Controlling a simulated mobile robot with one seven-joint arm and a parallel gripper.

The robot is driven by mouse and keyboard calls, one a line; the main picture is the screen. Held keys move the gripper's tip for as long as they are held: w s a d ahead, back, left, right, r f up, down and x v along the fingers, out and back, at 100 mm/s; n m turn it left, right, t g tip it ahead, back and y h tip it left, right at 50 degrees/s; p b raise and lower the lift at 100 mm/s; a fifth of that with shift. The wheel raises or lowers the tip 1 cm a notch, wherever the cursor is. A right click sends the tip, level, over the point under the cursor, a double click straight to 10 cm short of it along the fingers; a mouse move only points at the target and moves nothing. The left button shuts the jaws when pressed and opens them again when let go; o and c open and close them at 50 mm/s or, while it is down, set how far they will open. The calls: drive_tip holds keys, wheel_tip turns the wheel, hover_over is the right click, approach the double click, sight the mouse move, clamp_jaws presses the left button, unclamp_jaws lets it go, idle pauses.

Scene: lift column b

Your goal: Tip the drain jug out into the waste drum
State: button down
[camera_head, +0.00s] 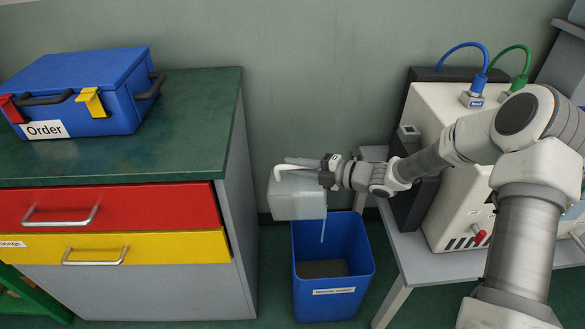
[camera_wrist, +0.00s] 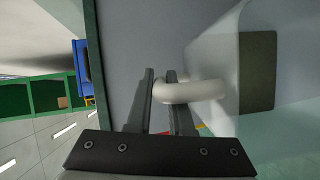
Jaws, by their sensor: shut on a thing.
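The drain jug (camera_head: 297,198) is a pale translucent box-shaped container with a white handle, held on its side above the waste drum. My gripper (camera_head: 322,170) is shut on the jug's handle; in the wrist view the white handle (camera_wrist: 192,92) passes at the fingers. The waste drum (camera_head: 333,285) is a blue open-topped bin with a white label, standing on the floor under the jug. A thin pale stream (camera_head: 323,230) runs down from the jug's lower right corner into the drum's opening. The drum's inside shows a grey surface low down.
A cabinet (camera_head: 240,180) with a green top stands left of the drum, bearing a blue box (camera_head: 85,85) labelled "Order". A grey table (camera_head: 425,265) with a cream machine (camera_head: 432,110) stands to the right. The wall is close behind.

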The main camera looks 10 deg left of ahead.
drive_tip(key=shift+w+d+r+m+y+b, duration=0.15)
drive_tip(key=shift+d+r+y+b, duration=0.15)
drive_tip(key=shift+d, duration=0.25)
drive_tip(key=shift+w+d+r+m+y+b, duration=0.15)
drive_tip(key=shift+d+r+y+b, duration=0.15)
drive_tip(key=shift+d, duration=0.2)
drive_tip(key=shift+w+d+r+m+t+y+b, duration=0.1)
drive_tip(key=shift+d+r+m+t+y+b, duration=0.15)
drive_tip(key=shift+d+y+b, duration=0.4)
drive_tip(key=shift+d+r+m+t+y+b, duration=0.2)
drive_tip(key=shift+d+y+b, duration=0.2)
drive_tip(key=shift+d, duration=0.45)
drive_tip(key=shift+w+d+y+b, duration=0.1)
drive_tip(key=shift+d+y+b, duration=0.25)
drive_tip(key=shift+d+b, duration=0.35)
drive_tip(key=shift+w+d+r+m+t+y, duration=0.1)
drive_tip(key=shift+d+r+m+t+y, duration=0.1)
drive_tip(key=shift+d, duration=0.15)
drive_tip(key=shift+d+r+m+t+y, duration=0.1)
drive_tip(key=shift+d+m+t+y, duration=0.1)
drive_tip(key=shift+d, duration=0.15)
drive_tip(key=shift+d+g, duration=0.1)
drive_tip(key=shift+g, duration=0.15)
idle(3.8)
